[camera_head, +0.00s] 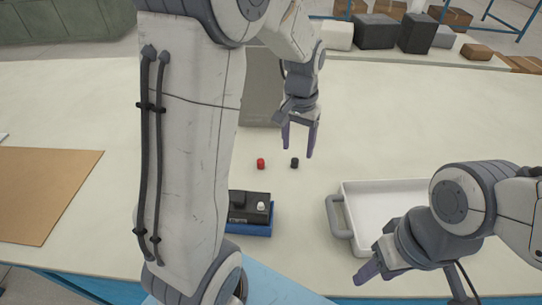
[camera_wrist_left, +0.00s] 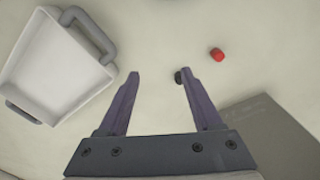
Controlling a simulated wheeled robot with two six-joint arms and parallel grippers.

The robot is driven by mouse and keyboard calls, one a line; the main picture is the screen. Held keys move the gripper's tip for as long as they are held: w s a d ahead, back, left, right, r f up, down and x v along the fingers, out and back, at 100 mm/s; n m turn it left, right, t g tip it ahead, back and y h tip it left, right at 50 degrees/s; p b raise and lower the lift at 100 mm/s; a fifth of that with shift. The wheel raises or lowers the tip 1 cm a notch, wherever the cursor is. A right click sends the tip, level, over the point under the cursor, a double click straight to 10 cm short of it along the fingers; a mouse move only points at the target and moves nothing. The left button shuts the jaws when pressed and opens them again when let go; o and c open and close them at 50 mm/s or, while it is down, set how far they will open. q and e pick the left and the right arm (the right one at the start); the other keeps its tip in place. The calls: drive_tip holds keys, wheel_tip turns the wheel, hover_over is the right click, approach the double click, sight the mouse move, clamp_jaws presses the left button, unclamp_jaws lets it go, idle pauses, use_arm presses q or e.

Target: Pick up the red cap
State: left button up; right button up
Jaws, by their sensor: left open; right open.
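The small red cap (camera_head: 261,163) lies on the pale table, left of a small black cap (camera_head: 294,162). My left gripper (camera_head: 298,146) is open and empty, pointing down above the table near the two caps. In the left wrist view the red cap (camera_wrist_left: 216,54) lies to the right of the open fingers (camera_wrist_left: 158,75), outside them. The black cap (camera_wrist_left: 178,76) is partly hidden behind the right-hand finger. My right gripper (camera_head: 368,268) is open and low at the front, beside the white tray.
A black battery (camera_head: 238,208) in a blue holder (camera_head: 250,230) stands at the front, partly hidden by my arm. A white tray (camera_head: 347,192) with grey handles is right of it. A grey panel (camera_head: 262,100) lies behind the caps. Brown board (camera_head: 45,190) lies left.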

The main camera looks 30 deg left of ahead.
use_arm(q)
drive_tip(key=w+a+f+n, duration=0.1)
drive_tip(key=w+a+f, duration=0.1)
drive_tip(key=a, duration=0.4)
drive_tip(key=w+a+f+n, duration=0.2)
drive_tip(key=a+f, duration=0.1)
drive_tip(key=a, duration=0.3)
hover_over(261, 160)
drive_tip(key=f, duration=0.4)
drive_tip(key=shift+s, duration=0.2)
drive_tip(key=shift+w+f, duration=0.15)
drive_tip(key=shift+f, duration=3)
clamp_jaws()
